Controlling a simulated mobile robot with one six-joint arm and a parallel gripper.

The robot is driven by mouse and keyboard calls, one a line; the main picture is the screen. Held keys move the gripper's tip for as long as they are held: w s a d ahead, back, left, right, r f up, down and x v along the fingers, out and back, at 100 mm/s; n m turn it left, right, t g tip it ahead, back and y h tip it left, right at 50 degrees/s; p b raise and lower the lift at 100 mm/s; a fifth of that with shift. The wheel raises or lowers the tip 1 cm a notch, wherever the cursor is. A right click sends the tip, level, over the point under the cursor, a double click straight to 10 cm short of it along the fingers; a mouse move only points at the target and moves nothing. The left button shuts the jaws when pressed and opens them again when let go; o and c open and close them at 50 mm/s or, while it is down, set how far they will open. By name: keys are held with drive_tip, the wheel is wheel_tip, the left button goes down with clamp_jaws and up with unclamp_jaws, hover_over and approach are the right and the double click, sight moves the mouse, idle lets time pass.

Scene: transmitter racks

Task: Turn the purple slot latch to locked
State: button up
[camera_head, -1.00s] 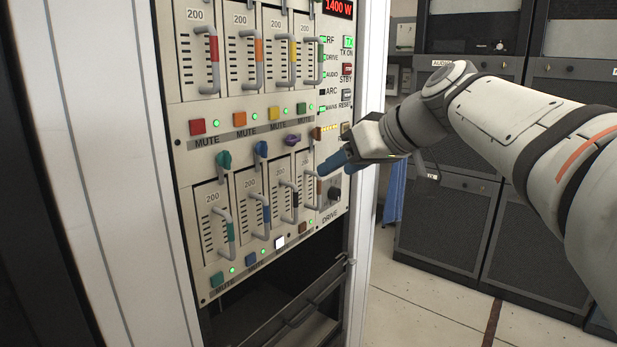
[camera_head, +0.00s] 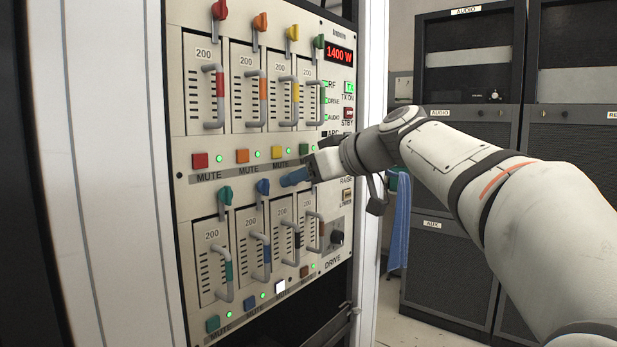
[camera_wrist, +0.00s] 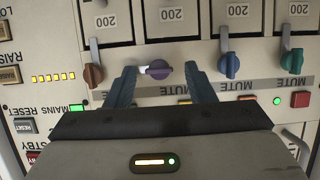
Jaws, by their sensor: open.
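The purple slot latch (camera_wrist: 158,70) is in the middle of the wrist view, which shows the panel upside down. Its knob lies roughly sideways, with a pale part at its left. My gripper (camera_wrist: 160,86) is open, with one blue finger on each side of the latch. The latch sits between the fingertips with gaps, and I see no clear contact. In the head view my gripper (camera_head: 295,178) is at the panel's lower row of slots and hides the purple latch.
A blue latch (camera_wrist: 229,66) and a teal latch (camera_wrist: 292,62) are to the right in the wrist view, a brown latch (camera_wrist: 93,76) to the left. In the head view, grey handles (camera_head: 265,240) stick out below. Dark racks (camera_head: 465,150) stand behind my arm.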

drive_tip(key=shift+c, duration=0.4)
drive_tip(key=shift+d, duration=0.1)
drive_tip(key=c, duration=0.9)
drive_tip(key=m+g+y+p, duration=0.1)
drive_tip(key=m, duration=0.1)
drive_tip(key=shift+w+d+m+g, duration=0.1)
drive_tip(key=shift+w+m+g, duration=0.05)
drive_tip(key=shift+m+g, duration=0.25)
drive_tip(key=m+g+y, duration=0.1)
drive_tip(key=m+y, duration=0.1)
drive_tip(key=m, duration=0.1)
drive_tip(key=shift+w+d+p, duration=0.1)
drive_tip(key=shift+p, duration=0.2)
drive_tip(key=m, duration=0.1)
drive_tip(key=m+y, duration=0.1)
drive_tip(key=m, duration=0.1)
drive_tip(key=shift+w+d+f+m+g+y+p, duration=0.1)
drive_tip(key=shift+f+m+g+y+p, duration=0.1)
drive_tip(key=shift+m+g+y+p, duration=0.15)
drive_tip(key=m+y, duration=0.2)
drive_tip(key=m, duration=0.2)
drive_tip(key=shift+f, duration=0.2)
